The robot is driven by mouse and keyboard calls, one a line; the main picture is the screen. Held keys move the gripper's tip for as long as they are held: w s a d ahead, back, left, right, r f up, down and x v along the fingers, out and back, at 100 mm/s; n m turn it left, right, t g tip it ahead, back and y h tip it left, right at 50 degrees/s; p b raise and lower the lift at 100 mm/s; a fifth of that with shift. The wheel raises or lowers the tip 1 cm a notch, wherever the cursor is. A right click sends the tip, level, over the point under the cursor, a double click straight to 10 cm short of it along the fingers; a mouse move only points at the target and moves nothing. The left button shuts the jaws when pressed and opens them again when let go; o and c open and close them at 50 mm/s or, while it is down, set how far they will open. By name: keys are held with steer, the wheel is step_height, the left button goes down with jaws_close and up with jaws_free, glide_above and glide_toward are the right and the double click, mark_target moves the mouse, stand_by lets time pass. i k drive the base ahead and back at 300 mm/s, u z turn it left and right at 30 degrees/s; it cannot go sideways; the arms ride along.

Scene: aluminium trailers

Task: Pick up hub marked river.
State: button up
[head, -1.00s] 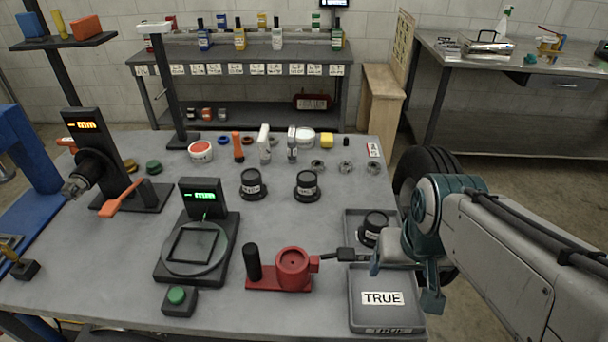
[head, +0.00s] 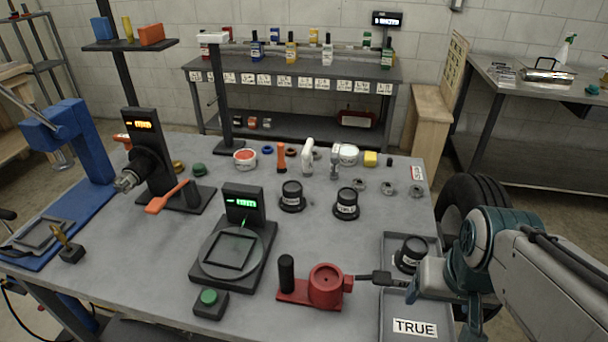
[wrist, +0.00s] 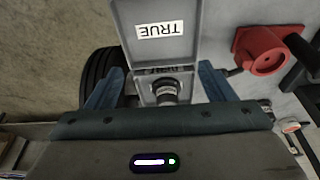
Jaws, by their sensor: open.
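Three black hubs with white labels show in the head view. Two stand on the bench, a left one (head: 292,195) and a right one (head: 347,203). The third hub (head: 411,254) stands in the rear grey tray (head: 395,240). The label words are too small to read, so I cannot tell which is marked river. My gripper (head: 440,303) is open above the trays at the bench's right side. In the wrist view the tray hub (wrist: 166,92) appears between the spread teal fingers, apart from both.
A grey tray marked TRUE (head: 415,327) lies in front of the rear tray. A red fixture with a black handle (head: 325,287) stands left of the trays. A gauge with a green display (head: 240,205) is further left. Several small parts line the bench's back.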

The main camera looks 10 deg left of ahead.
mark_target(291, 203)
steer(key=k, duration=0.5)
steer(key=z, duration=2.35)
steer(key=k, duration=1.65)
steer(key=u, duration=2.35)
steer(key=i, duration=1)
